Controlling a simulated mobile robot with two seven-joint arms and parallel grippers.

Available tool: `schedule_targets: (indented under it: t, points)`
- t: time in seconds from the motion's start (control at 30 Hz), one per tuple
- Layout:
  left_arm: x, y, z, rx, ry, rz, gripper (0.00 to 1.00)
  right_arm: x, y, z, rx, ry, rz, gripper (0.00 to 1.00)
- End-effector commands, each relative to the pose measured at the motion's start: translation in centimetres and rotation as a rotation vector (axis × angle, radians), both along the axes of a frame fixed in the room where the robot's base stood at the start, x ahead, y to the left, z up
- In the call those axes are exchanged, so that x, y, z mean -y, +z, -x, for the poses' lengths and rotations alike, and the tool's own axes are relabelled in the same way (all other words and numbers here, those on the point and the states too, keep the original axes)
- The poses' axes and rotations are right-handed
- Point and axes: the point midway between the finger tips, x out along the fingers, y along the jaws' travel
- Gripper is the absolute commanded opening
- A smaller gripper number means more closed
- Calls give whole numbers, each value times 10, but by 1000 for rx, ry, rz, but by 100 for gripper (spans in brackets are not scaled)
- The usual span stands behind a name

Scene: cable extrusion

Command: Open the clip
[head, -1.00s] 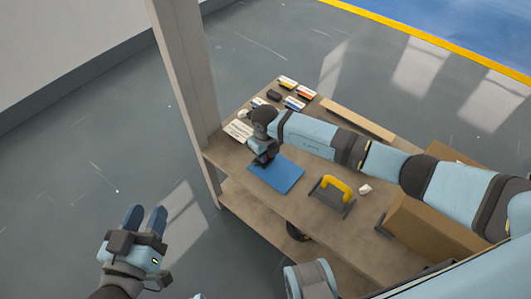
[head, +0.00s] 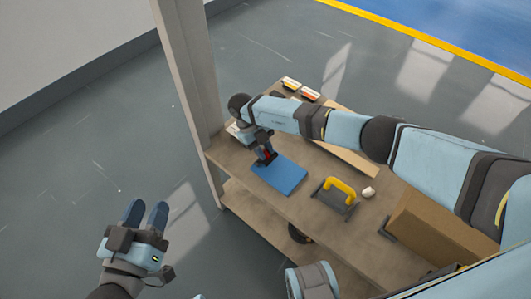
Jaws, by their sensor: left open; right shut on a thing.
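My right gripper (head: 267,159) reaches in from the right and points down over the far part of the blue mat (head: 281,177). It is shut on a small red object (head: 268,154), mostly hidden between its fingers; I cannot tell whether this is the clip. A dark fixture with a yellow handle (head: 341,187) stands on the table to the right of the mat. My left gripper (head: 146,212) is open and empty at the lower left, over the floor and away from the table.
The wooden table (head: 310,219) has a lower shelf and a tall post (head: 184,85) at its left. Small colored boxes (head: 310,95) lie at the back, partly behind my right arm. A small white piece (head: 368,191) and a cardboard box (head: 428,228) are at the right.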

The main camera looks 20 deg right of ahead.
Motion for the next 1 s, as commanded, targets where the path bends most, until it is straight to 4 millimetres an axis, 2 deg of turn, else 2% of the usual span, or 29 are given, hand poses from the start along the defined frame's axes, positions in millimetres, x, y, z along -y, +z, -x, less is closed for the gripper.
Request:
schedule_targets:
  t: [0.2, 0.67, 0.7, 0.8, 1.0]
  points:
    - [5, 15, 0, 69, -21, 35, 43, -1, 0, -4, -48, -1, 34, 0]
    - [6, 16, 1, 76, -24, 39, 43, -1, 1, -4, -61, -1, 43, 0]
    - [6, 16, 1, 76, -23, 40, 43, -1, 1, -4, -61, -1, 43, 27]
    - [5, 16, 1, 74, -22, 41, 43, -1, 1, -3, -62, 0, 43, 48]
    - [5, 16, 0, 73, -18, 43, 43, -1, 0, -3, -63, -1, 42, 48]
